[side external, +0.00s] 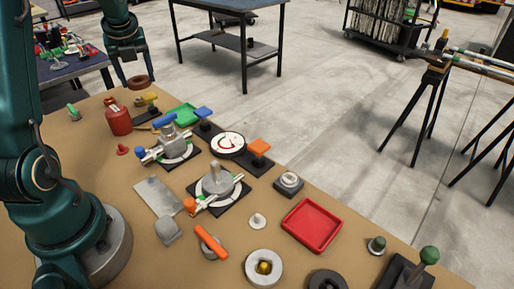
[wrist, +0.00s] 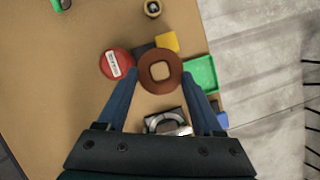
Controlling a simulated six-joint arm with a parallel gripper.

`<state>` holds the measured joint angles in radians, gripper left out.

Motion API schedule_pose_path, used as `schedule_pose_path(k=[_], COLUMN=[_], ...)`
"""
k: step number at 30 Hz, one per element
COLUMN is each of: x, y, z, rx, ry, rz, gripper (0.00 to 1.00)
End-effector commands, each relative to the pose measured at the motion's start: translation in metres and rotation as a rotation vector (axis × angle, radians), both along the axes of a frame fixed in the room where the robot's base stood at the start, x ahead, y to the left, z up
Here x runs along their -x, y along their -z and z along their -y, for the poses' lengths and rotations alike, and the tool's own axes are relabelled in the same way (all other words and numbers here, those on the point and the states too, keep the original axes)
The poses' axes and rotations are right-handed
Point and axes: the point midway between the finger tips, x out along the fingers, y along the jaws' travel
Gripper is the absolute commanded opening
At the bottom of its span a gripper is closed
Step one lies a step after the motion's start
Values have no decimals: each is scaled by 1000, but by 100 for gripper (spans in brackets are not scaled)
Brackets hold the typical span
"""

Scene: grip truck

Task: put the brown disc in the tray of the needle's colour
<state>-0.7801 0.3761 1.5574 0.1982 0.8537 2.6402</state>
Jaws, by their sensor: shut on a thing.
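My gripper (side external: 134,76) is at the far left end of the table in the side view, shut on the brown disc (side external: 141,84), and holds it above the table. In the wrist view the brown disc (wrist: 160,88) is a ring with a squarish hole, between the two fingers. The green tray (side external: 184,114) is near the disc; it also shows in the wrist view (wrist: 200,74), just right of the disc. The red tray (side external: 312,224) lies far off at the front right. A round white dial (side external: 228,144) has a red mark; its needle is too small to tell.
A red canister (side external: 118,119) stands close below the disc, beside a yellow handle (side external: 148,97). Blue (side external: 203,113) and orange (side external: 259,147) paddles and metal valves (side external: 215,180) stand mid-table. Several small parts fill the front; bare board shows between them.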

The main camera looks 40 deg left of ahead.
Motion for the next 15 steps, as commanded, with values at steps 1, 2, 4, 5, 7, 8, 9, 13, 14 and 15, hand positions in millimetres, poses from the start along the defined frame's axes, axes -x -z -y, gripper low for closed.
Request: schedule_pose_path(k=[1, 2, 4, 5, 7, 8, 9, 13, 14, 15], x=[-12, -18, -32, -38, -51, -56, -63, -78, -80, -82], y=[8, 12, 22, 26, 35, 38, 43, 53, 54, 55], z=[7, 10, 18, 21, 28, 31, 34, 42, 44, 44], rx=[2, 2, 1, 2, 1, 1, 0, 1, 0, 0], ry=[11, 11, 12, 11, 10, 9, 8, 5, 4, 3], rz=[-3, -3, -3, -3, -3, -2, -2, -1, -2, 0], gripper=[6, 6, 6, 6, 6, 6, 6, 6, 6, 6])
